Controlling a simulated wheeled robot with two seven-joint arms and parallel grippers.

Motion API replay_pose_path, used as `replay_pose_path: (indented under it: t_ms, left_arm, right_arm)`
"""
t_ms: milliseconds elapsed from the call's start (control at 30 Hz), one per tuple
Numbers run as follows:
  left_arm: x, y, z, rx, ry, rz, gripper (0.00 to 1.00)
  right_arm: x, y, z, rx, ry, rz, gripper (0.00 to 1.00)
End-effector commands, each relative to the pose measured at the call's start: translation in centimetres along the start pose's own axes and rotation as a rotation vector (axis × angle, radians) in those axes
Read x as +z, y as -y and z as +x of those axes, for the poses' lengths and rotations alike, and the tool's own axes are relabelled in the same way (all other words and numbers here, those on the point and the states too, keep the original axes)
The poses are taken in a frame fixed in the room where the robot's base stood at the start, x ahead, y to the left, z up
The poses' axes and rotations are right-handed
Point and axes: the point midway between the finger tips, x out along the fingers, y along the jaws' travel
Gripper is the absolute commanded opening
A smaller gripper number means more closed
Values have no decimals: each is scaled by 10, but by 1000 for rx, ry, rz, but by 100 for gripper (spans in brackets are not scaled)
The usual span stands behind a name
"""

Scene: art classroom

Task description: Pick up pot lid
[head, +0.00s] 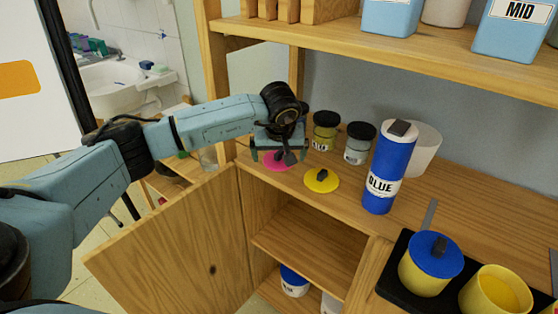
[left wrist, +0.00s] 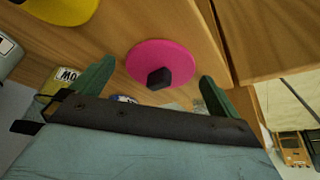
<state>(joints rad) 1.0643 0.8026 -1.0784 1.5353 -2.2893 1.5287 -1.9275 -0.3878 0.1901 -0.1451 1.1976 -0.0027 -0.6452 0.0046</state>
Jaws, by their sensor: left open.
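A flat round pink lid (head: 277,165) with a black knob lies on the wooden shelf top, near its left end. It also shows in the left wrist view (left wrist: 178,53), between my finger tips. My left gripper (head: 280,152) is open and empty, pointing down just above the pink lid and partly covering it. A yellow lid (head: 321,183) with a black knob lies to the right of it. A blue lid (head: 437,256) sits on a yellow pot (head: 421,277) at the lower right. My right gripper is not in view.
Behind the lids stand a yellow-labelled jar (head: 325,131) and a pale-labelled jar (head: 357,150). A tall blue bottle (head: 387,175) stands to the right. An upper shelf (head: 345,33) overhangs the back. An open cabinet door (head: 180,240) juts out below. An open yellow pot (head: 495,290) stands at lower right.

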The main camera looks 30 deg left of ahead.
Motion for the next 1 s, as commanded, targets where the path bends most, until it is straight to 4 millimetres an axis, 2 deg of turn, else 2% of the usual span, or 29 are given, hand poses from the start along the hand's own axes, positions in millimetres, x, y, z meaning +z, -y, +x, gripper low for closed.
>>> replay_pose_path:
  t_ms: [67,433,833,900,1000]
  left_arm:
    - [0,0,0,0,0,0,100]
    - [0,0,-1,0,0,-1,54]
    - [-1,2,-6,1,0,-1,54]
    - [-2,3,-11,1,-1,-1,54]
    - [-10,2,-29,2,-4,-3,54]
  right_arm:
    - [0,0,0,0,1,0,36]
    - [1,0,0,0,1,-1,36]
    - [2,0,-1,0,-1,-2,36]
    - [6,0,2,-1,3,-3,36]
    - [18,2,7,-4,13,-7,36]
